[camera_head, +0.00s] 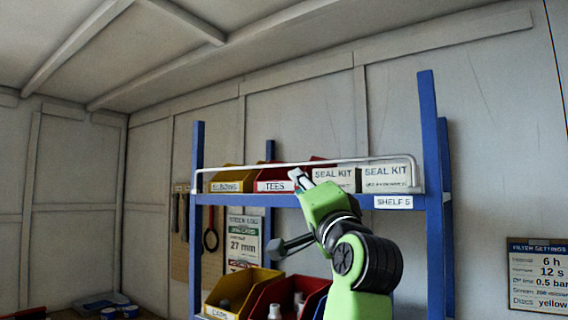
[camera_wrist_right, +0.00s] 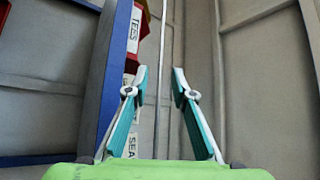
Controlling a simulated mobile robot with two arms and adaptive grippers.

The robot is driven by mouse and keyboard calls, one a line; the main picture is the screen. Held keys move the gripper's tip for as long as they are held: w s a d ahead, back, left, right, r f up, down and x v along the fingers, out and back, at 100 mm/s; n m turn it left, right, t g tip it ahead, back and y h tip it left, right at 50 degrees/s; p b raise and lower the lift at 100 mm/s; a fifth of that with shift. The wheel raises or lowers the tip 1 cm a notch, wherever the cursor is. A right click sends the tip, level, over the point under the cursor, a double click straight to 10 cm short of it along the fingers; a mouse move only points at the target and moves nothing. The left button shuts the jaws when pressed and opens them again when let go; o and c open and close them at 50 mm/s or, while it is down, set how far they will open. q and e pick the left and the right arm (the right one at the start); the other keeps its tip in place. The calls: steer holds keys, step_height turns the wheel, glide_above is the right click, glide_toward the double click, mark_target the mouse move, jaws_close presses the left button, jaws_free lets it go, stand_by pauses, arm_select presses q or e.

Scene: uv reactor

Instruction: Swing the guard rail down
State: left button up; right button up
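The guard rail (camera_head: 260,163) is a thin white tube along the front of the top shelf (camera_head: 393,202). It stands raised, running across the fronts of the bins and boxes. My right gripper (camera_head: 298,177) reaches up from the lower right to the rail's middle. In the right wrist view its two teal-padded fingers are open (camera_wrist_right: 159,75). The rail (camera_wrist_right: 160,60) shows there as a grey rod passing between the fingers in the picture, with a gap on both sides. I cannot tell how deep it sits between them. My left gripper is not in view.
Blue uprights (camera_head: 433,150) frame the shelf. A yellow bin (camera_head: 232,180), a red bin (camera_head: 275,182) and seal kit boxes (camera_head: 388,175) stand behind the rail. Lower bins (camera_head: 240,290) hold parts. A tool board (camera_head: 180,245) hangs behind.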

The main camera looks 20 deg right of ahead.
mark_target(285, 165)
steer(key=p+x, duration=0.2)
steer(key=x, duration=0.2)
steer(key=p+x, duration=0.3)
steer(key=x, duration=0.1)
steer(key=p+x, duration=0.2)
steer(key=x, duration=0.2)
steer(key=shift+w+r+p, duration=0.2)
steer(key=shift+r+p, duration=0.15)
steer(key=shift+r, duration=0.1)
steer(key=shift+w, duration=0.6)
steer(key=shift+s, duration=0.1)
jaws_close()
